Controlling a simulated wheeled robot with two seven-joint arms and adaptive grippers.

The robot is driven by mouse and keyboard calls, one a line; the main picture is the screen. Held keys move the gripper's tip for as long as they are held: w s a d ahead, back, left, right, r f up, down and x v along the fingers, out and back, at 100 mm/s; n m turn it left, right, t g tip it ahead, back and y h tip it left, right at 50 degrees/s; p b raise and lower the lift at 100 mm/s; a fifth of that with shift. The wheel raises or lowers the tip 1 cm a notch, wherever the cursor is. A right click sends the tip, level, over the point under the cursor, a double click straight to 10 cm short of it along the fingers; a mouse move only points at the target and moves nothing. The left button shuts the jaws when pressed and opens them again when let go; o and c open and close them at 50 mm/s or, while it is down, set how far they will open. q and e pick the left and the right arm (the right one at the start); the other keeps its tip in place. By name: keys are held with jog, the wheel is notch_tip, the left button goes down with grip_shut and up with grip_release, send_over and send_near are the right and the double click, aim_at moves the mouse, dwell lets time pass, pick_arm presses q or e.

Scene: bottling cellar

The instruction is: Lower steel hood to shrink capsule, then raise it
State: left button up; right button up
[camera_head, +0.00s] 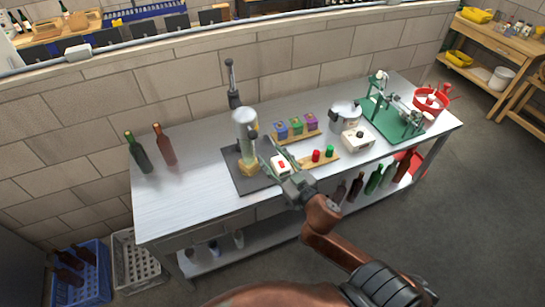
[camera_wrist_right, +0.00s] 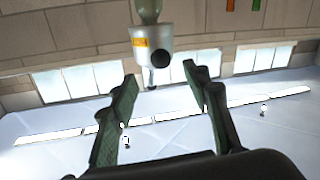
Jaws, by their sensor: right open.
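A yellowish part (camera_head: 248,166) shows beneath the hood. My right gripper (camera_head: 268,157) is just right of the hood, low in front of it. In the right wrist view its two green fingers (camera_wrist_right: 162,102) are apart with nothing between them. The hood (camera_wrist_right: 145,39) shows there beyond the fingertips, with a yellow label, a round black knob (camera_wrist_right: 161,58) and greenish glass at its upper edge. My left gripper is not in view.
Two bottles (camera_head: 139,154) stand left on the steel table (camera_head: 190,198). Small colored boxes (camera_head: 297,127), a red and a green capsule (camera_head: 316,156), a pot (camera_head: 343,117) and a green-based machine (camera_head: 391,120) stand to the right. Crates (camera_head: 135,263) sit on the floor.

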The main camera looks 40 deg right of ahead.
aim_at(252, 134)
dwell(0.3)
jog(key=w+m+p, duration=0.2)
jog(key=p, duration=0.3)
jog(key=w+r+m+p, duration=0.1)
jog(key=w+m+p, duration=0.1)
jog(key=p, duration=0.2)
jog(key=shift+w+p, duration=0.15)
jog(key=shift+p, duration=0.2)
jog(key=shift+w+d+f+p, duration=0.15)
jog(key=shift+w+p, duration=0.2)
jog(key=shift+w, duration=1.6)
jog(key=shift+w+d+f+p, duration=0.1)
jog(key=shift+w+p, duration=0.2)
jog(key=shift+w, duration=1.65)
jog(key=shift+c, duration=0.3)
grip_shut()
jog(key=shift+a, duration=0.1)
